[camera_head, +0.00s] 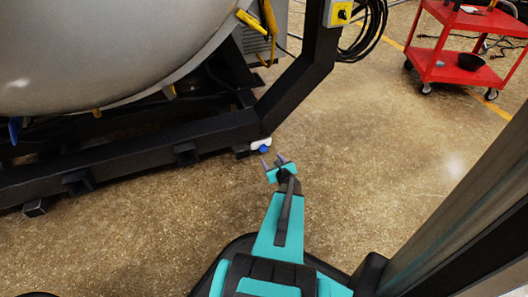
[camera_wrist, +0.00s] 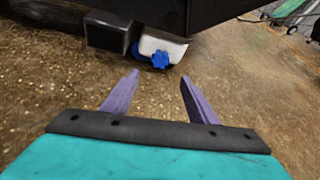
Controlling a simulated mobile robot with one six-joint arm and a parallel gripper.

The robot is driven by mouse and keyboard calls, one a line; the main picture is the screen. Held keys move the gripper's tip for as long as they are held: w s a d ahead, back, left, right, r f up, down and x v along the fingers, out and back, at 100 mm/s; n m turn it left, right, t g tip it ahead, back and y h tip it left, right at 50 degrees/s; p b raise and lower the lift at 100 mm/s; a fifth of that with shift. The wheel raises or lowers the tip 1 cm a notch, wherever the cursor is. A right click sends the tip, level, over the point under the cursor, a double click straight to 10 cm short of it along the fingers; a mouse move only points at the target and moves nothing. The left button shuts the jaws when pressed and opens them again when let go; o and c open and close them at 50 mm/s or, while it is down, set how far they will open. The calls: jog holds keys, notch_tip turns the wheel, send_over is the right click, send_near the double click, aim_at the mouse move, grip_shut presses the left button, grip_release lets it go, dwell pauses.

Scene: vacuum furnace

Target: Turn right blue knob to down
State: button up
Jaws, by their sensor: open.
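The blue knob (camera_wrist: 160,60) is on a white fitting (camera_wrist: 162,46) under the black frame, seen in the wrist view at the upper middle. In the head view the same blue knob (camera_head: 264,149) shows small, on the white fitting (camera_head: 260,143) at the frame's lower corner. My gripper (camera_wrist: 154,82) is open and empty, with purple fingers apart. The knob lies ahead, between the fingers in the picture but beyond their tips. In the head view my gripper (camera_head: 274,160) is just below the knob. No contact with the knob is visible.
The black steel frame (camera_head: 140,152) carries a large grey vessel (camera_head: 110,45). A black block (camera_wrist: 108,31) is left of the white fitting. A black post (camera_head: 300,80) rises at the right. A red cart (camera_head: 465,65) stands at upper right. The floor around is clear.

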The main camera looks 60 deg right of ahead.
aim_at(264, 150)
jog(key=shift+b+x, duration=1.95)
jog(key=shift+x, duration=4.7)
jog(key=c, duration=1.1)
jog(key=shift+o, duration=0.2)
